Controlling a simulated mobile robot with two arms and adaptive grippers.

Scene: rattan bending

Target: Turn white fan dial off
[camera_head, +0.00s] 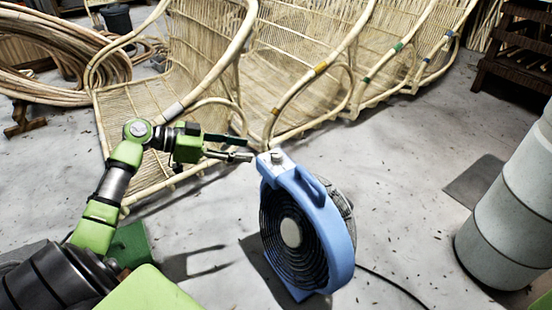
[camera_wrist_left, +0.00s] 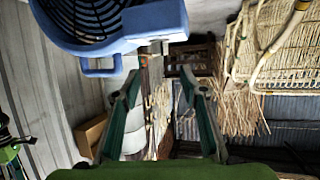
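A blue desk fan (camera_head: 335,235) with a dark round grille stands on the grey floor. Its white dial (camera_head: 277,157) sits on a pale panel at the top of the housing. My left gripper (camera_head: 246,150) is just left of the dial, fingers pointing toward it, with a small gap visible. In the left wrist view the gripper (camera_wrist_left: 159,84) has its two green fingers spread apart with nothing between them. The fan (camera_wrist_left: 155,22) fills the upper left there, beyond the fingers; the dial is not clear in that view. My right gripper is out of view.
Several rattan chairs (camera_head: 205,55) stand in a row behind the gripper and fan. Coiled rattan (camera_head: 60,60) lies at the left. A large grey cylinder (camera_head: 505,225) stands at the right. The fan's black cable (camera_head: 390,282) runs over the floor. Floor right of the fan is mostly clear.

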